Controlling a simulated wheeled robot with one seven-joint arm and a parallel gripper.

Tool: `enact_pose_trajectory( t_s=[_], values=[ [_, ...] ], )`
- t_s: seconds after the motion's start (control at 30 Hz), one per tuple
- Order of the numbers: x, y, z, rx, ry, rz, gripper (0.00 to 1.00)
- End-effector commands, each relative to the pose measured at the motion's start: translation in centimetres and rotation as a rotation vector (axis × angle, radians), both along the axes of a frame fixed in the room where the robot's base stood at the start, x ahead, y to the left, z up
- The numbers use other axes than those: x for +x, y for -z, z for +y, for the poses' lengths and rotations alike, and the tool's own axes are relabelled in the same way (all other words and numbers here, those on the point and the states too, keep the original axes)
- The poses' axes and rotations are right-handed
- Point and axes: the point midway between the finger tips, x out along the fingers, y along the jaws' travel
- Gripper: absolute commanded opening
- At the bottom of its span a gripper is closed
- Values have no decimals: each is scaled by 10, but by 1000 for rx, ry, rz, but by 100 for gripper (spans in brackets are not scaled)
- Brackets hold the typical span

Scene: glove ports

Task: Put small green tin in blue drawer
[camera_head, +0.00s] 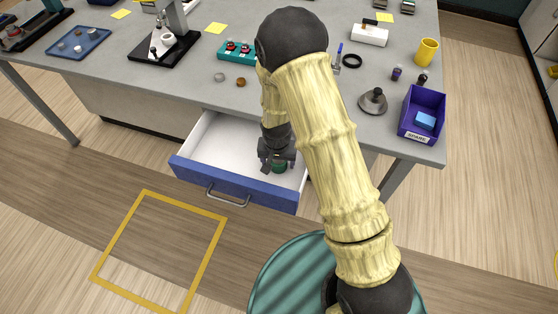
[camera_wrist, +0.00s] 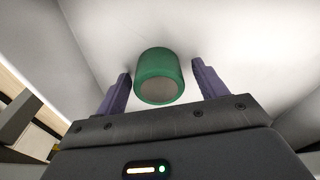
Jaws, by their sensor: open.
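The small green tin (camera_wrist: 158,72) is inside the open blue drawer, against its white interior, in the wrist view. It also shows in the head view (camera_head: 279,168), partly covered by my gripper. My gripper (camera_wrist: 160,88) is open, with one finger on each side of the tin and a visible gap to each. In the head view my gripper (camera_head: 277,165) reaches down into the right part of the drawer. The blue drawer (camera_head: 230,184) is pulled out under the table, with a metal handle on its front. I cannot tell whether the tin touches the drawer floor.
The grey table (camera_head: 190,92) stands above the drawer. On it are a purple bin (camera_head: 421,113) holding a blue block, a grey cone-shaped object (camera_head: 373,101), a yellow cup (camera_head: 426,52) and a teal rack (camera_head: 237,51). The left part of the drawer is clear.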

Motion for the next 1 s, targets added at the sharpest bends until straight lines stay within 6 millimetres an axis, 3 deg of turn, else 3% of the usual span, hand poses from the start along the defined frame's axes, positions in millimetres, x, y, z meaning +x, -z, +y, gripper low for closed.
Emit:
enact_pose_trajectory(
  t_s=[0.27, 0.8, 1.0],
  values=[
    [0, -12, -2, 0, 5, -2, 71],
    [-11, -98, 2, 1, 1, -4, 71],
    [-15, -119, 7, 1, -10, -1, 71]
  ],
)
